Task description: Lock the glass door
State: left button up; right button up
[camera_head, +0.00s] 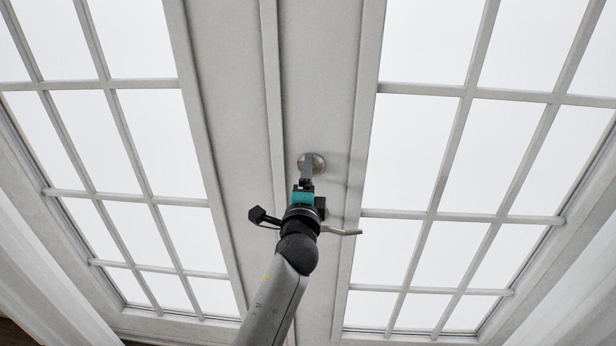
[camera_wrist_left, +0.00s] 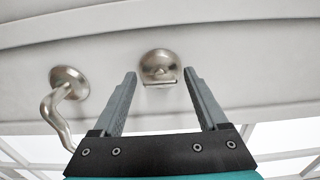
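The white double glass door (camera_head: 228,130) fills the head view, with a narrow solid strip down its middle. A round metal lock knob (camera_head: 318,163) sits on that strip, partly hidden behind my left gripper (camera_head: 307,160). In the left wrist view, the knob (camera_wrist_left: 159,67) has a flat thumb-turn on its lower face. My left gripper's fingers (camera_wrist_left: 160,85) are open, one on each side of the knob. Whether they touch it cannot be told; a gap shows on both sides. My right gripper is not in view.
A curved metal lever handle (camera_head: 342,232) is partly hidden behind my left wrist; it also shows left of the fingers in the left wrist view (camera_wrist_left: 58,115). Paned glass lies on both sides. Pale curtains (camera_head: 45,285) hang at the lower edges.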

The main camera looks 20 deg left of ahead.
pick_arm(q)
jog(key=shift+o, duration=0.3)
jog(key=shift+s, duration=0.1)
jog(key=v, duration=1.2)
jog(key=s+d+f+n+g+h, duration=0.1)
jog(key=d+f+g, duration=0.1)
jog(key=f, duration=0.7)
jog(key=s+d+f+g+h, duration=0.1)
jog(key=f+g+h, duration=0.1)
jog(key=f, duration=0.7)
jog(key=s+a+f+n+g, duration=0.1)
jog(key=s+f+n+g, duration=0.2)
jog(key=s+f, duration=0.8)
jog(key=s+a+f+n+g+h+b, duration=0.1)
jog(key=s+f+n+g, duration=0.3)
jog(key=s+f, duration=0.8)
notch_tip(320, 180, down, 7)
jog(key=shift+s+r+g+b, duration=0.1)
jog(key=shift+s+g+b, duration=0.2)
jog(key=shift+g, duration=0.5)
jog(key=s+a+f+n+g, duration=0.1)
jog(key=s+f, duration=0.1)
jog(key=s, duration=0.3)
jog(key=s+a+f+n+g, duration=0.1)
jog(key=s+a+f+n, duration=0.1)
jog(key=s, duration=0.4)
jog(key=s+a+f+n+g, duration=0.2)
jog(key=s, duration=0.4)
jog(key=shift+a+f, duration=0.15)
jog(key=shift+c, duration=0.3)
